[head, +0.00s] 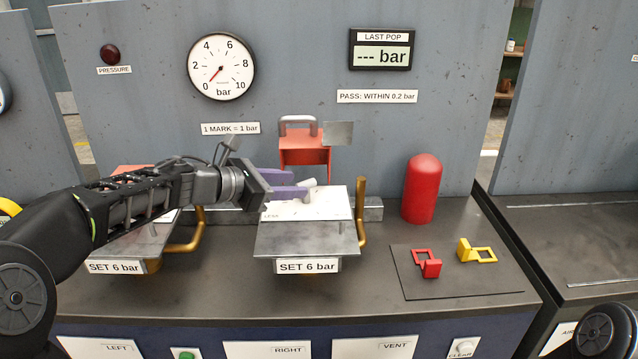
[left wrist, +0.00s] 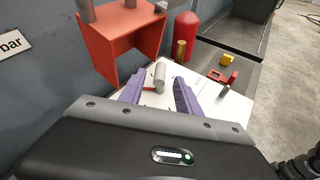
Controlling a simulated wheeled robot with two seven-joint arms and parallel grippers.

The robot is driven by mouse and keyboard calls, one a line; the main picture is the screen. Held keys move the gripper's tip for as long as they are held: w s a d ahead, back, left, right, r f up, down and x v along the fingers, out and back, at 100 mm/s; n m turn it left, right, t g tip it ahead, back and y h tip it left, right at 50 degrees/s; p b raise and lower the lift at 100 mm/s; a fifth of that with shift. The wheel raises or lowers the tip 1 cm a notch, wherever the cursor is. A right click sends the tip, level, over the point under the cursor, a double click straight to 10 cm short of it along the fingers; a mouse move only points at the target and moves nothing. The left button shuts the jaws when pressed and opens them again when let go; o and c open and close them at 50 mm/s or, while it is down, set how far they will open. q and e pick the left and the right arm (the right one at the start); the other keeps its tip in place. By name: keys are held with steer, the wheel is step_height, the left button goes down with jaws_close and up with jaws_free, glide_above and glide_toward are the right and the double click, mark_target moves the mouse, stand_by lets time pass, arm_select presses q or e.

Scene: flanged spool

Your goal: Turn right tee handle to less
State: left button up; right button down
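The right tee handle (head: 309,184) is a small light-grey bar on the white plate of the right stand, below the red bracket. A faint "LESS" label (head: 271,216) is on that plate at its left. In the left wrist view the tee handle (left wrist: 160,75) shows as a grey cylinder with a thin red strip beside its base. My left gripper (head: 299,183) reaches in from the left with its purple fingers at the handle. In the left wrist view the gripper (left wrist: 160,80) is open, with the handle between its fingertips; contact is not clear. My right gripper is out of view.
A red bracket (head: 305,150) stands behind the handle, and a brass post (head: 360,210) rises at its right. A red cylinder (head: 422,188) and a dark mat (head: 420,284) with red and yellow tags are farther right. The gauge (head: 221,67) reads near zero.

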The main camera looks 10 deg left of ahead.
mark_target(316, 184)
arm_select(q)
steer(key=shift+p+x, duration=0.4)
steer(key=shift+x, duration=3.55)
steer(key=shift+c, duration=0.2)
jaws_close()
